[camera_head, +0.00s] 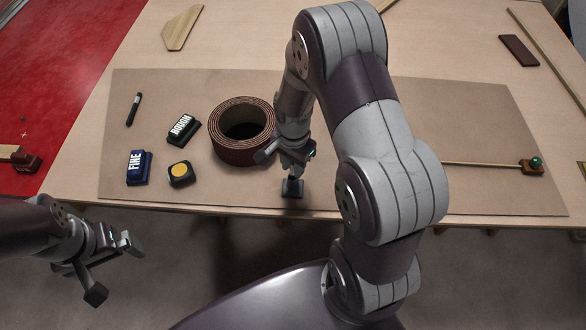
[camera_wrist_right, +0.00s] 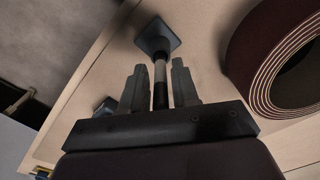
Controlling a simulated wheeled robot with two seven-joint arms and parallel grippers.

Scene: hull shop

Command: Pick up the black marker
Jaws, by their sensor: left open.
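A black marker (camera_head: 133,109) with a pale band lies on the brown mat at the left, apart from both grippers. My right gripper (camera_head: 287,163) is low over the front edge of the mat. Its fingers (camera_wrist_right: 158,90) are apart, with a gap on each side of a thin upright rod (camera_wrist_right: 160,75), part pale and part black. The rod stands on a dark square base (camera_wrist_right: 158,38), which also shows in the head view (camera_head: 292,188); I cannot tell whether this is another marker. My left gripper (camera_head: 112,268) is open and empty in front of the table.
A brown roll (camera_head: 240,150) stands just left of my right gripper. The mat (camera_head: 480,120) is mostly clear at right.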

